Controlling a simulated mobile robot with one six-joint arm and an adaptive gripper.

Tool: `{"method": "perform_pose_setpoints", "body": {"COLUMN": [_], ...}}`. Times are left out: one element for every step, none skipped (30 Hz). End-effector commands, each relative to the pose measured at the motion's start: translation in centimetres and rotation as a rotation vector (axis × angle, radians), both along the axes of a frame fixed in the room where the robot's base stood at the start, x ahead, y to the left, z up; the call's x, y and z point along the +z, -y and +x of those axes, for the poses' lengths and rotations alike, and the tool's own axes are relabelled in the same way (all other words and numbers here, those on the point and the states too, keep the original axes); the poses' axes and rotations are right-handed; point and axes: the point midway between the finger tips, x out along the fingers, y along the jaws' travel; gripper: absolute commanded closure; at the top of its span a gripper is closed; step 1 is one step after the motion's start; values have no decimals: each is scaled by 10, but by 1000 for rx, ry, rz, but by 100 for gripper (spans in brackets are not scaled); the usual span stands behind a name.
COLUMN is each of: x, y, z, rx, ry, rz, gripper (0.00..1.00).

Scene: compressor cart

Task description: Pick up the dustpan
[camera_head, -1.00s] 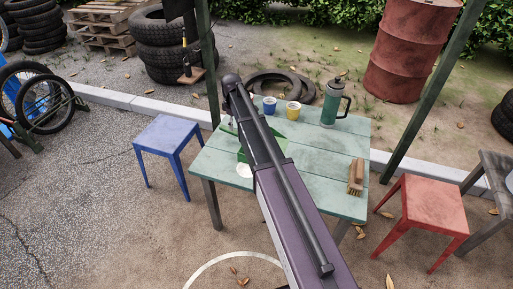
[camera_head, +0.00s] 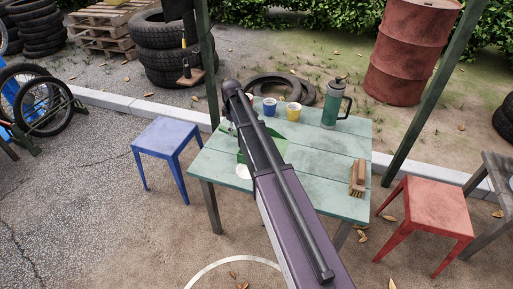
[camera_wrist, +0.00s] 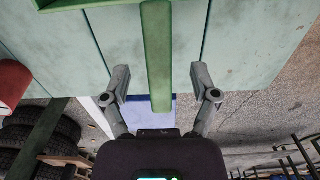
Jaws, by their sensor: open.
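The green dustpan (camera_head: 281,147) lies on the pale green table (camera_head: 325,160); in the head view my arm hides much of it. In the wrist view its long straight handle (camera_wrist: 158,50) runs down the middle, with part of the pan at the top edge. My gripper (camera_wrist: 159,76) is open, with one finger on each side of the handle. There is a visible gap on both sides, and neither finger appears to touch it. How far the fingertips are from the handle in depth is hard to tell. The head view does not show the fingers clearly.
A red object (camera_wrist: 11,82) is left of the gripper in the wrist view. A blue stool (camera_head: 167,135) and red stool (camera_head: 429,207) flank the table.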

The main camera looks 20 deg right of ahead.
Motion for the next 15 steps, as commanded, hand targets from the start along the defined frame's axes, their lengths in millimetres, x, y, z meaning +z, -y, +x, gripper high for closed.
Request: {"method": "perform_pose_setpoints", "body": {"x": [-8,-11,-14,-16,-18,-21,-23,-25,-28,-29,-30,-32,-33,-33,-34], "y": [0,0,0,0,0,0,0,0,0,0,0,0,0,0,0], "z": [0,0,0,0,0,0,0,0,0,0,0,0,0,0,0], "rx": [0,0,0,0,0,0,0,0,0,0,0,0,0,0,0], "ry": [0,0,0,0,0,0,0,0,0,0,0,0,0,0,0], "rz": [0,0,0,0,0,0,0,0,0,0,0,0,0,0,0], "gripper": [23,23,23,23,23,23,23,23,23,23,23,23,23,23,23]}}
